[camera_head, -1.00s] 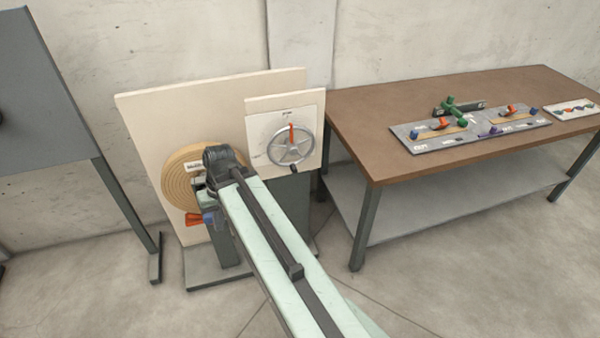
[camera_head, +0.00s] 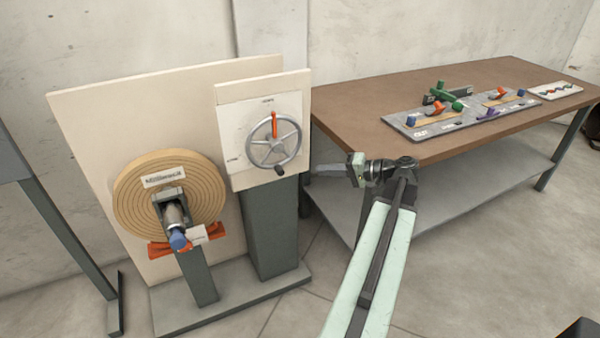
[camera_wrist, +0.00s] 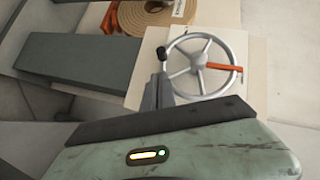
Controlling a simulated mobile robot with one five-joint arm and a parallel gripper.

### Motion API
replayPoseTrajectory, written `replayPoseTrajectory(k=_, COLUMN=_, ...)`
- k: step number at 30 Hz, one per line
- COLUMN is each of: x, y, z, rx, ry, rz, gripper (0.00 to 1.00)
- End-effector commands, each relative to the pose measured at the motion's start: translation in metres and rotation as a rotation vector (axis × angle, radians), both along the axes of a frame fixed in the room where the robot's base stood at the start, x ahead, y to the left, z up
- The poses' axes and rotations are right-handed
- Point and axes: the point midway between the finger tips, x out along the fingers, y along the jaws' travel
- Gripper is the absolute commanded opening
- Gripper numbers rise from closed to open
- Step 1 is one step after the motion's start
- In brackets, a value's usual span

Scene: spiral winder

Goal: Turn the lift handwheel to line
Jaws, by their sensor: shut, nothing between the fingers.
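The lift handwheel (camera_head: 273,152) is a silver spoked wheel on a pale plate (camera_head: 235,125). Its red-orange pointer (camera_head: 275,124) points up toward a small label at the plate's top, and its black knob (camera_head: 281,170) is at the lower right rim. In the wrist view the handwheel (camera_wrist: 178,72) appears sideways, with the pointer (camera_wrist: 222,67) to the right and the knob (camera_wrist: 162,53) at left. My gripper (camera_head: 314,173) is shut and empty, to the right of the wheel in the head view. Its dark fingers (camera_wrist: 158,92) show just below the knob in the wrist view; I cannot tell whether they touch it.
A tan spiral coil (camera_head: 135,200) with a blue-tipped spindle (camera_head: 179,239) and an orange part stands left of the wheel. The brown table (camera_head: 450,130) at right carries boards with coloured knobs. Its edge lies close behind my wrist. The floor in front is clear.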

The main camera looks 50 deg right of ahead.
Motion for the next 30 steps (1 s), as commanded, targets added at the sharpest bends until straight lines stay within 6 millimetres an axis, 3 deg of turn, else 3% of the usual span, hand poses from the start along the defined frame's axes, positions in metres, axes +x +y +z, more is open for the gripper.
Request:
replayPoseTrajectory(k=9, x=0.060, y=0.027, z=-0.019, rx=0.001, ry=0.002, rz=0.021, gripper=0.00)
replayPoseTrajectory(k=15, x=0.088, y=0.038, z=-0.026, rx=0.000, ry=0.002, rz=0.022, gripper=0.00)
replayPoseTrajectory(k=27, x=0.098, y=0.043, z=-0.027, rx=0.000, ry=0.004, rz=0.022, gripper=0.00)
replayPoseTrajectory(k=28, x=0.106, y=0.016, z=-0.027, rx=0.001, ry=0.003, rz=0.028, gripper=0.00)
replayPoseTrajectory(k=30, x=0.101, y=0.037, z=-0.027, rx=0.001, ry=0.002, rz=0.028, gripper=0.00)
